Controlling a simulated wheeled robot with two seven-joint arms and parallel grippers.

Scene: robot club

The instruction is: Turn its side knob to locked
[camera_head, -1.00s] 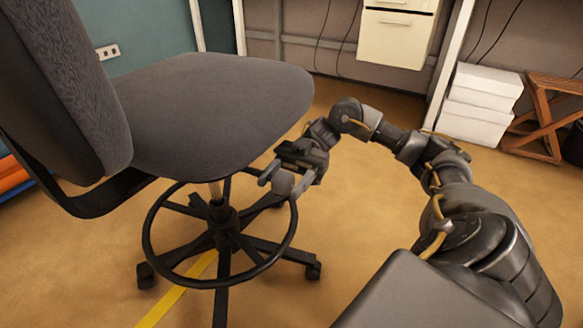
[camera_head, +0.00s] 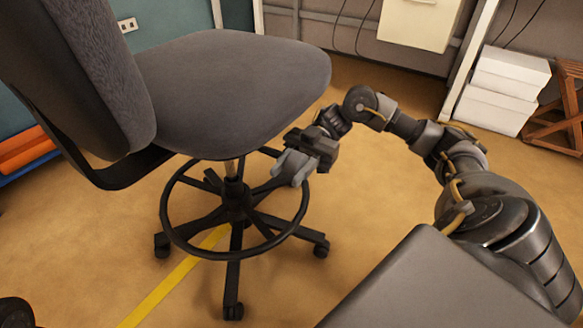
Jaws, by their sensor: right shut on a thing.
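The grey office chair (camera_head: 235,90) stands on the left, with its backrest at the far left and a black foot ring (camera_head: 175,235) under the seat. My right gripper (camera_head: 287,168) is below the seat's right edge, overlapping the far right part of the ring in the picture. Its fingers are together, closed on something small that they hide. This seems to be the side knob, but no part of the knob shows, nor does its setting. My left gripper is out of view.
White boxes (camera_head: 504,85) and a wooden stand (camera_head: 556,115) are by the back wall at right. A white cabinet (camera_head: 418,22) hangs behind. A yellow floor line (camera_head: 165,290) runs under the chair. Open floor lies right of the chair. A dark round thing is cut off at bottom left.

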